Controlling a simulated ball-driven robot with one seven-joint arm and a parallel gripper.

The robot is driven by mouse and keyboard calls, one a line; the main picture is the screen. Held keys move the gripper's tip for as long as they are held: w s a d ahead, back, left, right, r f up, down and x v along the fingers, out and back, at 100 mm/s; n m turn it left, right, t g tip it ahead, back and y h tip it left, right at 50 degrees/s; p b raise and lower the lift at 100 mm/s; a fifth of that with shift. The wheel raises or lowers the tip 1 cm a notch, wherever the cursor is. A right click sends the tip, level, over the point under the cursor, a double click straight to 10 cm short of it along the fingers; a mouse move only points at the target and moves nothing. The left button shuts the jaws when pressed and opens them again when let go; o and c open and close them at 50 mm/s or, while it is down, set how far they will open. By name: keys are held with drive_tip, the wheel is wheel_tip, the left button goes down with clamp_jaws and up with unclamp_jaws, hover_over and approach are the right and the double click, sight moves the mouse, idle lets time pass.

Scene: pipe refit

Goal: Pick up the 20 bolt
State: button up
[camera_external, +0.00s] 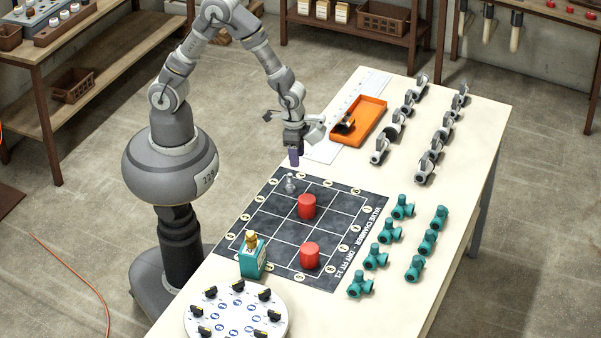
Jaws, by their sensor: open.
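I cannot make out a 20 mark on any bolt at this size. A small grey metal piece (290,185) stands at the back left of the dark grid mat (325,278); I cannot tell whether it is a bolt. A round white tray (262,310) with several black-topped pieces around its rim stands at the table's front left; its printed labels are too small to read. My gripper (294,160) points down above the mat's back left corner, just above the grey metal piece and apart from it. It is open, and nothing shows between its fingers.
Two red cylinders (307,207) and a teal box (252,259) with a brass top stand on or by the mat. Several teal fittings (388,231) and grey clamps (380,151) stand in rows to the right. An orange tray (367,117) lies behind. The table's right front is clear.

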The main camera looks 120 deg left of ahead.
sight(290, 177)
drive_tip(key=shift+g, duration=0.4)
drive_tip(key=s+f, duration=0.2)
drive_tip(key=f, duration=0.1)
drive_tip(key=shift+s+f, duration=0.2)
drive_tip(key=shift+f, duration=0.05)
drive_tip(key=f+b, duration=0.1)
drive_tip(key=f, duration=0.1)
drive_tip(key=f+b, duration=0.1)
drive_tip(key=f, duration=0.1)
drive_tip(key=f+b, duration=0.2)
drive_tip(key=shift+w+d+f, duration=0.15)
drive_tip(key=shift+d+f, duration=0.1)
drive_tip(key=shift+f, duration=0.15)
drive_tip(key=shift+r, duration=0.1)
drive_tip(key=shift+c, duration=0.4)
clamp_jaws()
